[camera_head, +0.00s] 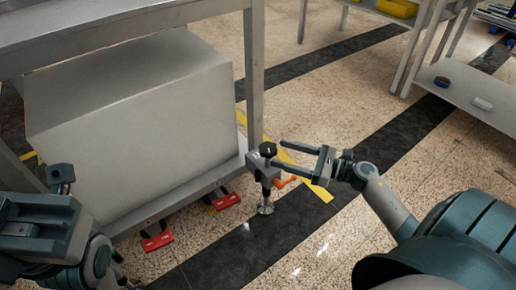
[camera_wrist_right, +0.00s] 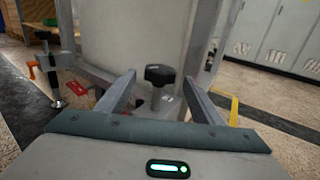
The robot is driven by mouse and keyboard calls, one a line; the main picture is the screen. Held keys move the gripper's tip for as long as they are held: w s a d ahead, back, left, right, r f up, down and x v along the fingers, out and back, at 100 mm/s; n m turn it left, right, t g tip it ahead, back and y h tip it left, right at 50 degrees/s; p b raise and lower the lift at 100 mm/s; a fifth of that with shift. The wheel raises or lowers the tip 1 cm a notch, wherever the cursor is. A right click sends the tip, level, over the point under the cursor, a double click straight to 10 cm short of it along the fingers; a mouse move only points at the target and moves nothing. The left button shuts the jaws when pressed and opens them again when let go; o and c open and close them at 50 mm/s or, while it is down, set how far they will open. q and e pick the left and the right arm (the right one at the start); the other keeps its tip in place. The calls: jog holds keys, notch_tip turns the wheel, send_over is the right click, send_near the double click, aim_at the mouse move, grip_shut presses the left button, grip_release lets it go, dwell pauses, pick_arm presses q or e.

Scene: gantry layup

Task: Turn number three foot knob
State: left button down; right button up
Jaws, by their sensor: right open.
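A black foot knob (camera_head: 267,149) tops a grey bracket (camera_head: 262,166) at the near corner of the metal frame, above a threaded levelling foot (camera_head: 266,207). Any number on it is unreadable. My right gripper (camera_head: 279,153) is open and comes in from the right, its two fingers level and pointing at the knob. In the right wrist view the knob (camera_wrist_right: 159,75) appears centred between the open fingertips (camera_wrist_right: 159,82); contact cannot be seen. My left gripper (camera_head: 45,222) is at the lower left, away from the knob, its fingers not clear.
An orange lever (camera_head: 286,182) sticks out beside the foot, below my right gripper. A large grey box (camera_head: 130,110) stands on the frame's lower shelf. Red parts (camera_head: 157,241) lie under its edge. A metal post (camera_head: 254,80) rises behind the knob. Speckled floor is open at right.

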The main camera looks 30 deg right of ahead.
jog(key=b+x, duration=0.1)
jog(key=x, duration=0.8)
jog(key=shift+a+b, duration=0.1)
jog(key=shift+b, duration=0.2)
jog(key=shift+c, duration=0.4)
jog(key=c, duration=1)
